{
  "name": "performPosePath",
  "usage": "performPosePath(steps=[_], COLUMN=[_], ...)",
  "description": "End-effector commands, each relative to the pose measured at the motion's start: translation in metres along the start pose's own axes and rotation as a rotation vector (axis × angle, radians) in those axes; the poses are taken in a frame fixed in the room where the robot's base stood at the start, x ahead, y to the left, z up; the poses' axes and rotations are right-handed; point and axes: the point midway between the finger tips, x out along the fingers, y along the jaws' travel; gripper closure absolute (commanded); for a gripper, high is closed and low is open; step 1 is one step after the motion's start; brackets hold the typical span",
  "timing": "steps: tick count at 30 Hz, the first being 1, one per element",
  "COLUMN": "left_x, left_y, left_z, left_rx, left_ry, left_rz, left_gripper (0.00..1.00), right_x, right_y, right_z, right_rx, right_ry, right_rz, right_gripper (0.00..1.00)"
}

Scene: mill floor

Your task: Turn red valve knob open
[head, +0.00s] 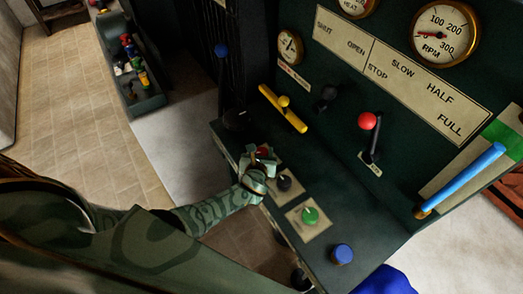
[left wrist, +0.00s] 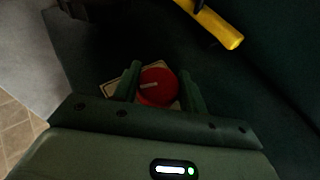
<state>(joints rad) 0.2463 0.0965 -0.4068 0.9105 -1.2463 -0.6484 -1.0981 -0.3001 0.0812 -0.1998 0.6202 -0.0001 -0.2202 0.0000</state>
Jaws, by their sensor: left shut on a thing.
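The red valve knob (head: 263,152) sits on a pale plate on the sloping panel ledge, mostly covered by my gripper in the head view. In the left wrist view the round red knob (left wrist: 158,86) shows a pale mark pointing roughly left to right. My left gripper (head: 260,163) has its fingers on either side of the knob and is shut on it; the fingers also show in the left wrist view (left wrist: 160,92). My right gripper is not in view.
On the ledge, a black knob (head: 284,183), a green knob (head: 310,215) and a blue knob (head: 342,253) run toward the front. Above are a yellow bar handle (head: 283,109), a red-balled lever (head: 368,122) and a blue lever (head: 470,180). A bin (head: 137,88) of small items stands at the back left.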

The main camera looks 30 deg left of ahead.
Motion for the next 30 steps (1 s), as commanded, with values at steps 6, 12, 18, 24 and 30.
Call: performPosePath(steps=[6,12,18,24,30], left_x=[0.001,0.002,0.001,0.000,0.000], left_y=[-0.002,-0.001,0.000,0.000,0.000], left_z=[-0.001,0.000,0.000,0.001,0.000], left_rx=[-0.065,-0.102,-0.123,-0.131,-0.131], left_ry=[-0.001,-0.003,-0.002,-0.001,0.000], left_rz=[0.149,0.245,0.298,0.314,0.315], left_gripper=[0.81,0.81,0.81,0.81,0.81], right_x=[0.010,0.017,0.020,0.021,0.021], right_y=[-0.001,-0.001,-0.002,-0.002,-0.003], right_z=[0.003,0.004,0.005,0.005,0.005], right_rx=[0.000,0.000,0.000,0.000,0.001], right_ry=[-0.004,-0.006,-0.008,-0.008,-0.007], right_rz=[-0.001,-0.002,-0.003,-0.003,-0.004], right_gripper=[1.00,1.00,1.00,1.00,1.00])
